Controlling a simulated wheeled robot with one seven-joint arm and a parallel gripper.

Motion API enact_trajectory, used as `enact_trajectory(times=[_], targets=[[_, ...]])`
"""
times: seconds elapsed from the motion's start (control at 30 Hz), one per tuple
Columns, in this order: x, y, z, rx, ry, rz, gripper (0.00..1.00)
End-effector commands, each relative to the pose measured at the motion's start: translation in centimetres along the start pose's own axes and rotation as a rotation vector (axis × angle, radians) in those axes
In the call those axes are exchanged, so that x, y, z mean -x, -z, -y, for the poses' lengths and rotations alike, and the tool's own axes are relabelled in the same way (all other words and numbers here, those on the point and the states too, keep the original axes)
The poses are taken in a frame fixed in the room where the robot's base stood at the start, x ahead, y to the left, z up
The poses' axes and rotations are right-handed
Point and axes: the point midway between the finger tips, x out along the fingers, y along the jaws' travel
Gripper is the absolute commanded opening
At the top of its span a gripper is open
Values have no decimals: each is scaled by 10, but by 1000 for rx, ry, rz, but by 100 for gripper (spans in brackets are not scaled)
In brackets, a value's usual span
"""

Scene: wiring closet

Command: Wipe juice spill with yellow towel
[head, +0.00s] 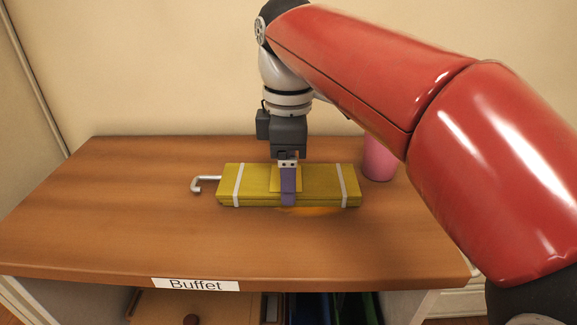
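The yellow towel (320,187) shows as a long flat yellow block with two white bands, lying on the wooden counter. A lighter yellow raised piece sits at its middle. My gripper (288,186) points straight down at that middle, with one purple finger in front of the raised piece; the other finger is hidden. It appears shut on the towel. An orange juice spill (312,211) shows as a thin patch along the towel's front edge, right of centre. The towel may hide more of it.
A pink cup (379,160) stands behind and right of the towel, partly hidden by my red arm. A metal hook (205,182) sticks out at the towel's left end. The counter (110,220) is clear at left and front, with a "Buffet" label on its front edge.

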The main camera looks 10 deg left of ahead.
Motion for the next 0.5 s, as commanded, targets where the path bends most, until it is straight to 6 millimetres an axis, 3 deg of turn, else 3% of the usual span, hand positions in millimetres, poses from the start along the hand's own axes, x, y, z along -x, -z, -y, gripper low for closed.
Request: enact_trajectory(times=[0.5], targets=[[-3, 0, 32, 1, -1, -1, 54]])
